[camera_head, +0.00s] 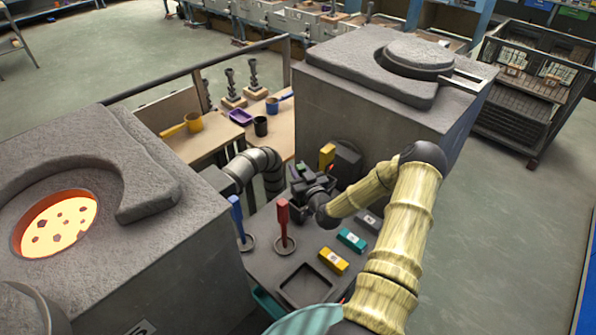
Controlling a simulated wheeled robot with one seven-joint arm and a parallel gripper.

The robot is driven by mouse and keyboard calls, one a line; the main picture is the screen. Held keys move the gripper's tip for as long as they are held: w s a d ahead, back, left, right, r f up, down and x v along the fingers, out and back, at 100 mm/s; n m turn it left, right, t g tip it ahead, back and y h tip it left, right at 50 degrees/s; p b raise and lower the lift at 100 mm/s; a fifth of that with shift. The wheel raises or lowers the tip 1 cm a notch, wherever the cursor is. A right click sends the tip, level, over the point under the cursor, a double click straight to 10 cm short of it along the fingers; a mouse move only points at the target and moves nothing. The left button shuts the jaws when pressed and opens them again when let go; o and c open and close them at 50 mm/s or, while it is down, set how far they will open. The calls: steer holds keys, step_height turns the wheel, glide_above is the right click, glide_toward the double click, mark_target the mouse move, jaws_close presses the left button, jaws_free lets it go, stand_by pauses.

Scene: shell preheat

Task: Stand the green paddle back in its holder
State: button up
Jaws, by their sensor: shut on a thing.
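My gripper (304,181) is above the far part of the grey bench (318,239), between the two grey furnaces. A red paddle (283,221) stands upright in a round holder (284,250) to the left of my arm. A blue paddle (237,218) stands upright just left of it, by another ring holder (246,244). An empty holder is not clearly visible.
Yellow (333,260), teal (351,240) and grey (369,221) blocks lie on the bench. A dark square tray (304,287) is at its front. A yellow piece (327,155) shows behind my gripper. The left furnace (170,262) has a glowing opening (58,225).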

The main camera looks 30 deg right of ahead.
steer(key=shift+a+f, duration=0.15)
steer(key=shift+f, duration=0.4)
steer(key=o, duration=1)
steer(key=shift+w, duration=0.1)
steer(key=shift+s, duration=0.35)
steer(key=shift+s+a+b, duration=0.15)
steer(key=shift+s+b, duration=1.1)
steer(key=shift+s, duration=1.6)
steer(key=shift+s+a+b, duration=0.1)
steer(key=shift+s+b, duration=1.15)
steer(key=shift+s, duration=1.55)
